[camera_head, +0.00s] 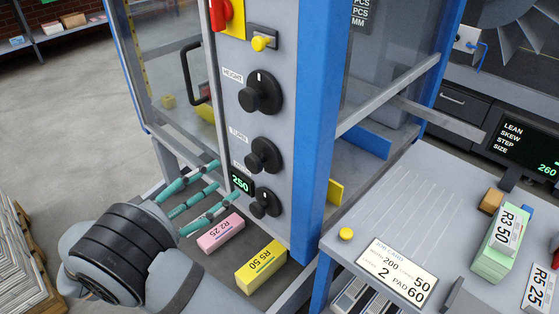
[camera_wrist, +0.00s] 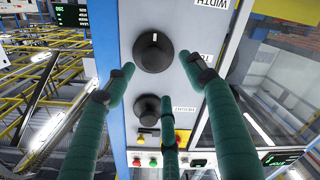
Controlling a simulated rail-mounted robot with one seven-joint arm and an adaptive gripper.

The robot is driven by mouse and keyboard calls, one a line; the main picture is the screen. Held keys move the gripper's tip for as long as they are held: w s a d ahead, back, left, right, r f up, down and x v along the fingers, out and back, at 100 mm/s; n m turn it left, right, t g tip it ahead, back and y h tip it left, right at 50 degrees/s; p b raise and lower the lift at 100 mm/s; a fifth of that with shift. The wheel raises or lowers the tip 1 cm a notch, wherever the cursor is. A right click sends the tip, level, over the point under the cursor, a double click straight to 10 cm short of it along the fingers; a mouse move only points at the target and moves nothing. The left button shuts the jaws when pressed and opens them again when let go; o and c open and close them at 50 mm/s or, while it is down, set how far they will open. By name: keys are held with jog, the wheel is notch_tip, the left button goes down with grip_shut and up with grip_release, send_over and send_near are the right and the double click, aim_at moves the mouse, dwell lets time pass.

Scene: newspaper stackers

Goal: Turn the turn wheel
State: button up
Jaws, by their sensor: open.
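Several round black knobs run down the grey panel in the head view: the top knob (camera_head: 262,93) by the HEIGHT label, the middle knob (camera_head: 263,156), and the smaller bottom knob (camera_head: 265,203). My gripper (camera_head: 220,180) has three teal fingers, spread open and empty, left of the lower panel. In the wrist view my gripper (camera_wrist: 158,64) frames a large black knob (camera_wrist: 153,52) with a white mark. Another black knob (camera_wrist: 153,110) shows beyond it, partly behind a finger. No contact is visible.
A green display (camera_head: 241,183) reads 250 beside the bottom knob. A pink box (camera_head: 220,233) and a yellow box (camera_head: 261,267) lie below the panel. A blue post (camera_head: 323,120) borders the panel. A grey table (camera_head: 400,185) with a job card (camera_head: 397,272) stands right.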

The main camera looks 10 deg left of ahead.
aim_at(250, 166)
jog(key=w+d+m, duration=0.2)
jog(key=m, duration=0.1)
jog(key=w+d+m, duration=0.2)
jog(key=w+m, duration=0.1)
jog(key=w+d+m, duration=0.2)
jog(key=m, duration=0.2)
jog(key=shift+w+d+r+h, duration=0.15)
jog(key=shift+w+d+h, duration=0.15)
jog(key=shift+w+d, duration=0.1)
jog(key=shift+s, duration=0.1)
jog(key=shift+c, duration=1.4)
jog(key=c, duration=0.8)
jog(key=shift+c, duration=0.2)
